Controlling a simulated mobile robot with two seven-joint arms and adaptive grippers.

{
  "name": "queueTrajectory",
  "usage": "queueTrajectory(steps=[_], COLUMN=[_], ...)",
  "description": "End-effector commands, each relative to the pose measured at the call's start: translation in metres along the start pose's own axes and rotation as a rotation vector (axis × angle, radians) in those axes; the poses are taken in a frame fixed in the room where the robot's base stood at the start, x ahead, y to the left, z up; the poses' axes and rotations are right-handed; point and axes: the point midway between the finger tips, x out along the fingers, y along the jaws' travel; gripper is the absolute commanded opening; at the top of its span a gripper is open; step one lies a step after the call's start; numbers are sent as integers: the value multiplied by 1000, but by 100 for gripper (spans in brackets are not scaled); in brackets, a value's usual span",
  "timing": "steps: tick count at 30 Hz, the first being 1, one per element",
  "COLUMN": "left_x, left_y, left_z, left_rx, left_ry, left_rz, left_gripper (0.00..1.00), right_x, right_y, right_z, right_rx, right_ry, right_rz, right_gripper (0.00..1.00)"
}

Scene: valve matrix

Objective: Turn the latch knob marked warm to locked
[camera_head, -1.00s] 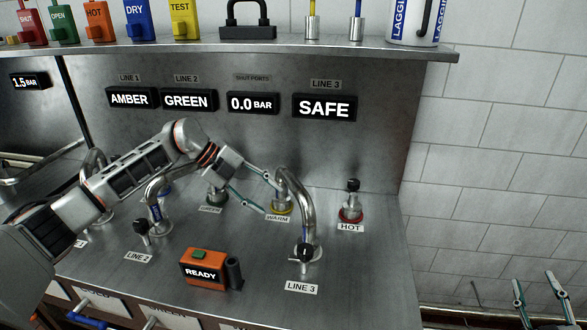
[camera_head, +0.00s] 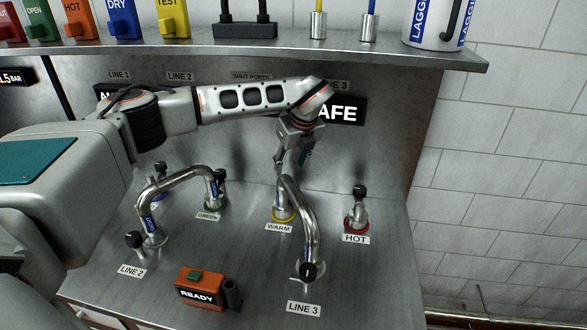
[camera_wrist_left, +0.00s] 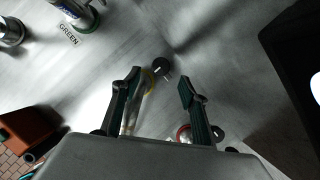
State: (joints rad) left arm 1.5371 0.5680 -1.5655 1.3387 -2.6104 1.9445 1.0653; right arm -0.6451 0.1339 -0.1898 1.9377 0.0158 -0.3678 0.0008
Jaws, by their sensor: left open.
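The warm port (camera_head: 283,214) has a yellow ring and stands behind the WARM label (camera_head: 278,227). A curved metal pipe (camera_head: 305,218) runs from it to the LINE 3 fitting. In the left wrist view a black knob (camera_wrist_left: 161,67) shows at the yellow ring (camera_wrist_left: 149,81), between and just beyond my fingertips. In the head view this knob is hidden behind the pipe and gripper. My left gripper (camera_head: 294,165) points down above the warm port, open and empty; its spread fingers also show in the wrist view (camera_wrist_left: 160,78). I cannot tell whether it touches the knob.
The hot port (camera_head: 356,223), with a red ring and black knob, stands close on the right. The green port (camera_head: 210,205) and another curved pipe (camera_head: 174,177) are on the left. An orange READY box (camera_head: 200,287) sits in front. A shelf (camera_head: 290,45) runs above.

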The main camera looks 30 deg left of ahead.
Motion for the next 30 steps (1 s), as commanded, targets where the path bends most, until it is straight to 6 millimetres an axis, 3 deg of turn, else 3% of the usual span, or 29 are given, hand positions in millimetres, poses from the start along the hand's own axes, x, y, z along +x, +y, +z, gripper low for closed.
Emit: queueTrajectory(steps=[5, 18, 29, 30], left_x=[10, 69, 76, 76], left_y=[-1, 0, -1, -1], left_z=[-3, -3, -2, -2], left_rx=[1, 1, 2, 2], left_ry=[-8, -7, -9, -9], left_rz=[11, 8, 6, 6], left_gripper=[44, 44, 44, 39], right_x=[-4, -7, -7, -7], right_y=[-4, 2, 3, 3], right_z=[5, 12, 12, 12], right_rx=[20, 21, 20, 20], right_ry=[-15, -40, -41, -41], right_rz=[-6, 6, 8, 8], right_gripper=[40, 40, 40, 40])
